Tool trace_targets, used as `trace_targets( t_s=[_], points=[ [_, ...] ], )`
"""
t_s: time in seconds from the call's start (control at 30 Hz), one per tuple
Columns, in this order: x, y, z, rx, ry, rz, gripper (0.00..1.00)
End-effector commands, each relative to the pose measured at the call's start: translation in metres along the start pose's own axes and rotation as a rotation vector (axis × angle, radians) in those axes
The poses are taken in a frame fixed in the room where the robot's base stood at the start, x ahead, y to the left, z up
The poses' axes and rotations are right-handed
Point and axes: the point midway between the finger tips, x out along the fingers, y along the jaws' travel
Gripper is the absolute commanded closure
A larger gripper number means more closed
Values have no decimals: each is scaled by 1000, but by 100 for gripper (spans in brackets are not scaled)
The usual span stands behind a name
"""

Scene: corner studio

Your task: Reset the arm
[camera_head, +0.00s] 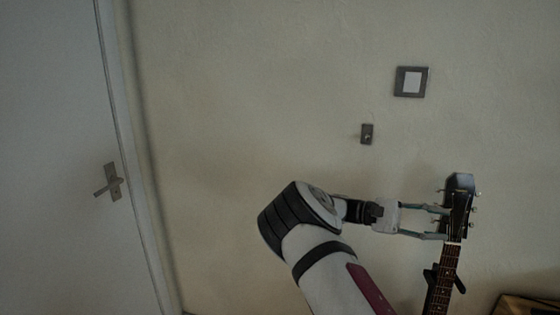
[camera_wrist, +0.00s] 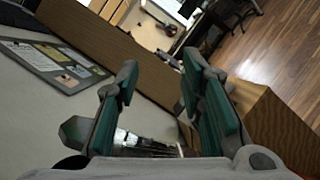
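My arm rises from the bottom of the head view, bent, with my gripper (camera_head: 444,223) pointing right. Its two slim fingers are apart, one above the other, and their tips overlap the guitar's headstock (camera_head: 459,197) in the picture. I cannot tell whether they touch it. The wrist view shows my gripper (camera_wrist: 160,68) with its teal-lined fingers spread and a clear gap between the tips. Shiny metal parts show low between the fingers; I cannot tell what they belong to.
A guitar neck (camera_head: 445,272) stands by the wall on a dark holder. A door with a handle (camera_head: 110,184) is at left. A switch (camera_head: 367,134) and a framed plate (camera_head: 411,82) are on the wall. A wooden box-like piece (camera_wrist: 275,125) is close at right in the wrist view.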

Motion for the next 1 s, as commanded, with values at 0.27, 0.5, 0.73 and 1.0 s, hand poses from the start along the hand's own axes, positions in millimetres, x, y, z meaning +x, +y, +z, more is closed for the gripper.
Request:
trace_targets(
  t_s=[0.27, 0.5, 0.73, 1.0],
  points=[
    [23, -4, 6, -32, 45, -121, 64],
    [50, -15, 18, -71, 119, -292, 64],
    [77, -36, 44, -114, 263, -561, 64],
    [85, -60, 91, -124, 474, -869, 64]
  ],
)
